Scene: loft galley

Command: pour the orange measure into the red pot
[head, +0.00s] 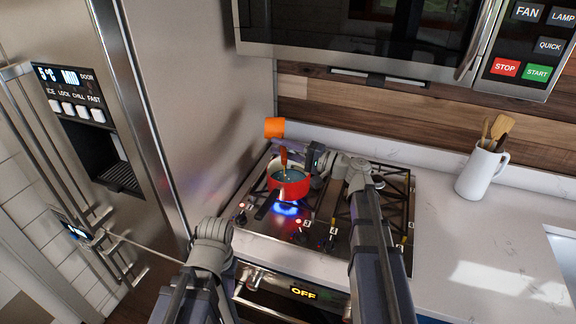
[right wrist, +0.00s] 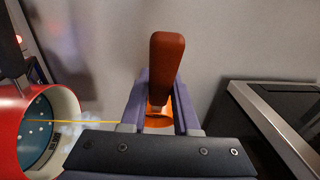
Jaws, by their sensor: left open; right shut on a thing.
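The red pot (head: 302,187) stands on a lit burner at the front left of the stove, its dark handle pointing to the lower left. It holds bluish liquid. My right gripper (head: 314,157) is shut on the orange measure (head: 274,127) beside and above the pot. The measure's cup is at the far side and its brown-orange handle (right wrist: 165,62) points towards the right wrist camera. The pot shows at the left of that view (right wrist: 10,130). The cup's inside is hidden. My left gripper (head: 214,230) is open, low in front of the stove's left corner; its fingers are hard to make out.
The steel fridge (head: 195,90) stands close on the left. A microwave (head: 365,35) hangs above the stove. A white jug of utensils (head: 481,170) stands on the counter to the right. The counter (head: 460,245) in front of the jug is clear. A blue flame (head: 286,209) shows under the pot.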

